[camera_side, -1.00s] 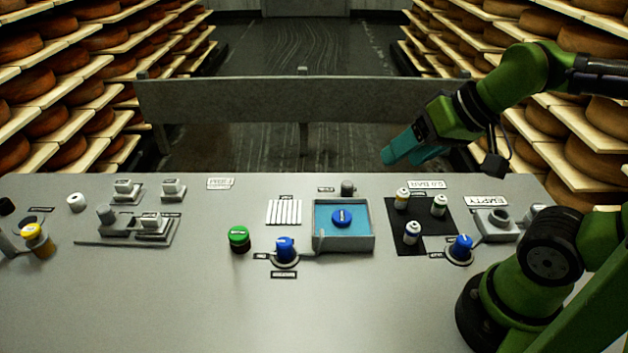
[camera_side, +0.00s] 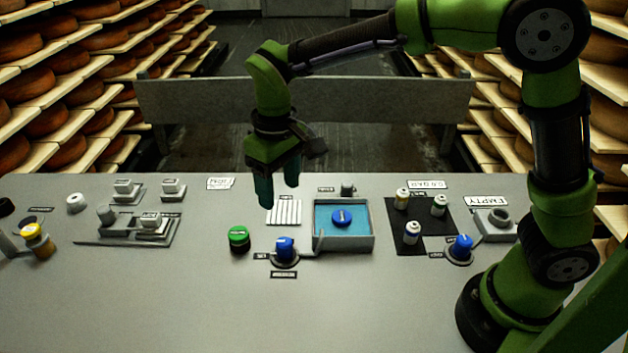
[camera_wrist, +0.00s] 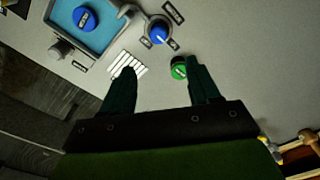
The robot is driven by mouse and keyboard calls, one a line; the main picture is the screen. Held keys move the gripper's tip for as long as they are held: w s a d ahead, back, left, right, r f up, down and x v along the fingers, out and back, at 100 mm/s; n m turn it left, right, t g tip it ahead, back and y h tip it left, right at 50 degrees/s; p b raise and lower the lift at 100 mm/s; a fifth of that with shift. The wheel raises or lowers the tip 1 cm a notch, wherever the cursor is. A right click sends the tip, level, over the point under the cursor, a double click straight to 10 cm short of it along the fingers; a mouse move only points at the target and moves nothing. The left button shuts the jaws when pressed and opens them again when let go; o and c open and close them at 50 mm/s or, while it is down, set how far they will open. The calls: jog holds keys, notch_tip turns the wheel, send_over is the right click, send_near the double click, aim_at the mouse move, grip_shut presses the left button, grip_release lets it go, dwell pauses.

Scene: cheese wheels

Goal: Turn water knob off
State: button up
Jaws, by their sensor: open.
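A blue knob (camera_side: 285,248) stands on a round grey base with small labels around it, in front of and left of the blue basin (camera_side: 373,240). Its label text is too small to read. In the wrist view the knob (camera_wrist: 157,34) shows at the top, beyond my fingertips, with a pale pointer mark on it. My gripper (camera_side: 279,196) points down above the back of the panel, behind and above this knob. It is open and empty; in the wrist view its two fingers (camera_wrist: 160,72) are spread apart. A second blue knob (camera_side: 461,247) stands farther right.
A green button (camera_side: 239,237) stands left of the blue knob. A white slatted pad (camera_side: 284,212) lies behind it. A blue round piece (camera_side: 342,217) is in the basin. White-capped bottles (camera_side: 412,232) stand on a black mat (camera_side: 436,220). The panel's front is clear.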

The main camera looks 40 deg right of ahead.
aim_at(283, 241)
jog(key=f, duration=1.5)
jog(key=shift+w+d+f, duration=0.1)
jog(key=shift+w+f, duration=0.15)
jog(key=shift+f, duration=0.05)
jog(key=shift+c, duration=0.2)
jog(key=c, duration=1)
